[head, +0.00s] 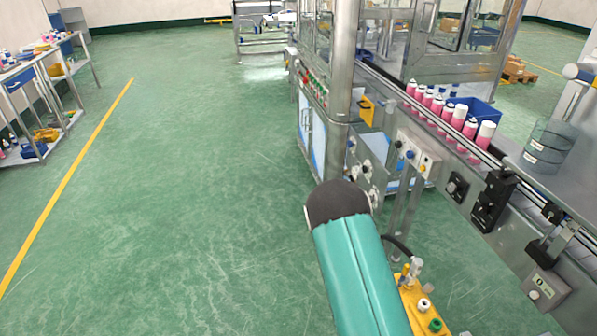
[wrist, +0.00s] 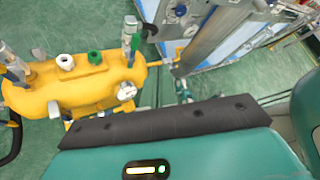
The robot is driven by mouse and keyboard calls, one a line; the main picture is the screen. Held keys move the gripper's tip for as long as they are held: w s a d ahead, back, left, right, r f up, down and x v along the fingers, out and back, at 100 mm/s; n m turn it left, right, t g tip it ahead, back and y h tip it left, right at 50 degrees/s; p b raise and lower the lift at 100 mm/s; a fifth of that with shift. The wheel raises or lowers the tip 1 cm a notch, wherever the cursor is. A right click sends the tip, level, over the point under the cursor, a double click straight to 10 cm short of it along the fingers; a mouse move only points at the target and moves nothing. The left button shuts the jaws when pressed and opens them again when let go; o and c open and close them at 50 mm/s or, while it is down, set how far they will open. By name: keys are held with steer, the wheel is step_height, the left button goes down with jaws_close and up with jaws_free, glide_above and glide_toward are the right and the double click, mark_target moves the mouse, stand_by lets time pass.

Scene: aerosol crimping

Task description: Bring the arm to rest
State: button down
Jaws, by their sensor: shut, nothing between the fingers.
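My arm (head: 357,265) rises from the bottom middle of the head view as a teal link with a dark rounded end. My gripper's fingers show in neither view, so what they are near is hidden. The wrist view looks down on a teal surface with a black padded edge and a small lit indicator, which looks like my own body. Nothing held shows in either view.
A yellow block (head: 424,308) with white and green caps is close beside my arm; it also shows in the wrist view (wrist: 85,82). A conveyor with pink cans (head: 445,112) and a steel machine (head: 325,90) stand right. Green floor (head: 190,170) is clear left.

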steer(key=a+r+m+t+y, duration=0.1)
steer(key=a+r+m+y, duration=0.2)
steer(key=r, duration=0.5)
steer(key=a+r+m+t+y, duration=0.25)
steer(key=r+m, duration=0.25)
steer(key=r, duration=0.3)
steer(key=a+r+m+t+y, duration=0.15)
steer(key=a+r+m, duration=0.25)
steer(key=r, duration=0.4)
steer(key=s+a+r+m+t+y, duration=0.2)
steer(key=s+a+r+m+t, duration=0.1)
steer(key=r, duration=0.4)
steer(key=s+a+r+m+t+y, duration=0.2)
steer(key=s+a+r+m+t, duration=0.1)
steer(key=s+r, duration=0.3)
step_height(320, 180, up, 2)
steer(key=shift+s+a+r+m, duration=0.25)
steer(key=shift+a+m, duration=0.25)
steer(key=shift+m, duration=0.3)
steer(key=shift+s+a, duration=0.1)
steer(key=shift+a, duration=0.1)
